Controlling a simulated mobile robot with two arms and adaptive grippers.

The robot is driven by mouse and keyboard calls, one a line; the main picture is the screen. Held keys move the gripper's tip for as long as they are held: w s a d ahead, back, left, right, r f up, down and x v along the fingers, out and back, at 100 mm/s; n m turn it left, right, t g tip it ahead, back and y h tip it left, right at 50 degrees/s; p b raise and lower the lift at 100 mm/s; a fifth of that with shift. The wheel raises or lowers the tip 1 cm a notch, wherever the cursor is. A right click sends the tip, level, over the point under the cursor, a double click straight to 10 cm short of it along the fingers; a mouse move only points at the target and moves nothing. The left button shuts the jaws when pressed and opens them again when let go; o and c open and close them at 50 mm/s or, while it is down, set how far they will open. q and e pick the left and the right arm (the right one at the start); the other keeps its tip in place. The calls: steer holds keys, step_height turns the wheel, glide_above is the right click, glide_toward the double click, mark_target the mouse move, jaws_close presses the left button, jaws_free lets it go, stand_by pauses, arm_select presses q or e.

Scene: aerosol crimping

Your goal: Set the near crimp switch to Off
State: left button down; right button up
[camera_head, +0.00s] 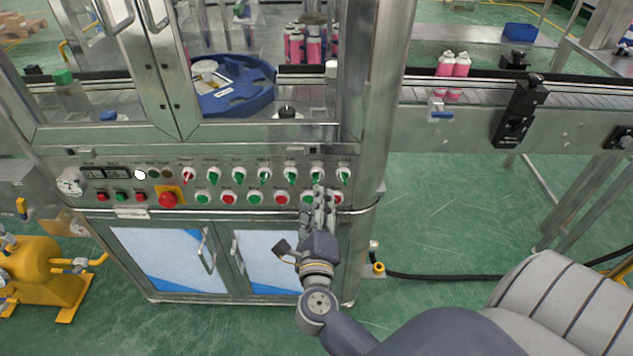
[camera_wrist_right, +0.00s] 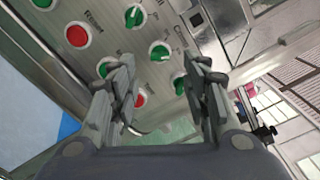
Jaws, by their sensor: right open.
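The control panel (camera_head: 130,190) carries a row of selector switches, mostly with green handles, above green and red push buttons. The labels are too small for me to tell which switch is the near crimp switch. The switches at the right end (camera_head: 343,175) and beside it (camera_head: 316,175) are close to my right gripper (camera_head: 318,196). In the wrist view, the open, empty right gripper (camera_wrist_right: 160,76) faces the panel. A green-handled switch (camera_wrist_right: 159,50) shows between its fingers, with another (camera_wrist_right: 180,86) partly behind the right finger. My left gripper is not in view.
A red emergency stop (camera_head: 167,200) sits on the panel's left. A metal rail (camera_head: 270,217) runs below the buttons, over cabinet doors with handles (camera_head: 207,252). The conveyor (camera_head: 590,100) extends right.

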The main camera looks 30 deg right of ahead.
mark_target(317, 182)
steer(key=x, duration=0.7)
steer(key=shift+w+p, duration=0.1)
steer(key=shift+p, duration=0.25)
jaws_close()
